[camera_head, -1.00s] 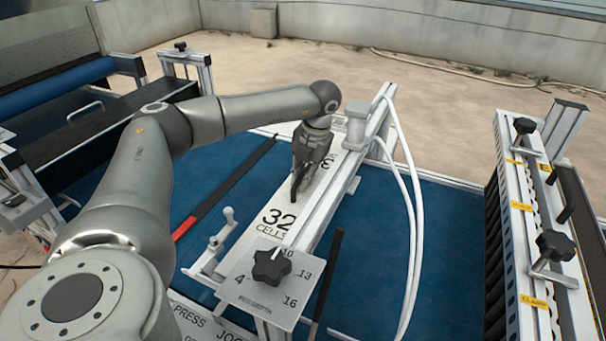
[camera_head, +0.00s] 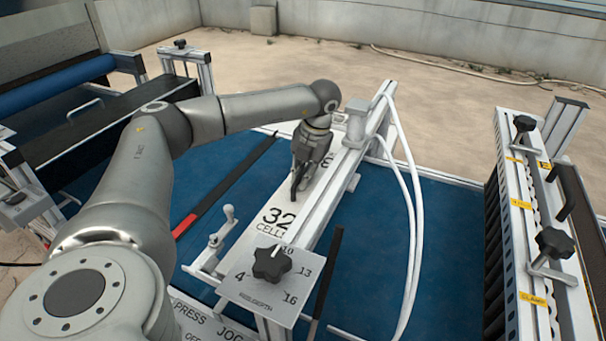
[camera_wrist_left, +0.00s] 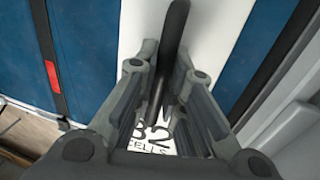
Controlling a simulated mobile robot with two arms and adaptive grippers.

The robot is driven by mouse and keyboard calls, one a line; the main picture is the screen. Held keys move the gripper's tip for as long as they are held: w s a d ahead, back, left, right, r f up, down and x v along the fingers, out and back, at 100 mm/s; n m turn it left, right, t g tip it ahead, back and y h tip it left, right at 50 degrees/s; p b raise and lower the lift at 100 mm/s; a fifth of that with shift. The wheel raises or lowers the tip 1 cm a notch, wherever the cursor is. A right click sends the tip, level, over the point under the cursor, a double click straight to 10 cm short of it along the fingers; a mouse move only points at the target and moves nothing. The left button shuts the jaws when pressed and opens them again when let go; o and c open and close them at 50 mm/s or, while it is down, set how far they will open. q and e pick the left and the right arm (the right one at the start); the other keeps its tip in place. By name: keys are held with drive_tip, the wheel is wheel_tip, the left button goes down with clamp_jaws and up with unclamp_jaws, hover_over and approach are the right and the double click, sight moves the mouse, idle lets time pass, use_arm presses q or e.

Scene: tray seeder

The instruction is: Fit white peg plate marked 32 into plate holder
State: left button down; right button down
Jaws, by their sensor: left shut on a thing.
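The white peg plate (camera_head: 280,200), marked 32 CELLS, lies lengthwise along the metal plate holder (camera_head: 326,214) in the head view. Its near end reaches close to the dial plate. Whether it is fully seated in the holder cannot be told. My left gripper (camera_head: 297,193) is over the middle of the plate, shut on its dark upright handle (camera_wrist_left: 168,50), which shows between the fingers in the left wrist view. The fingers hide part of the lettering there. My right gripper is not in view.
A depth dial plate with a black knob (camera_head: 271,264) stands at the holder's near end, and a small crank (camera_head: 228,212) is to its left. White hoses (camera_head: 415,215) curve along the right. A clamp rail with black knobs (camera_head: 553,243) stands farther right.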

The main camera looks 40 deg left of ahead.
use_arm(q)
drive_tip(key=shift+f, duration=0.15)
idle(0.3)
drive_tip(key=c, duration=1.4)
unclamp_jaws()
drive_tip(key=shift+c, duration=0.2)
drive_tip(key=v, duration=1.2)
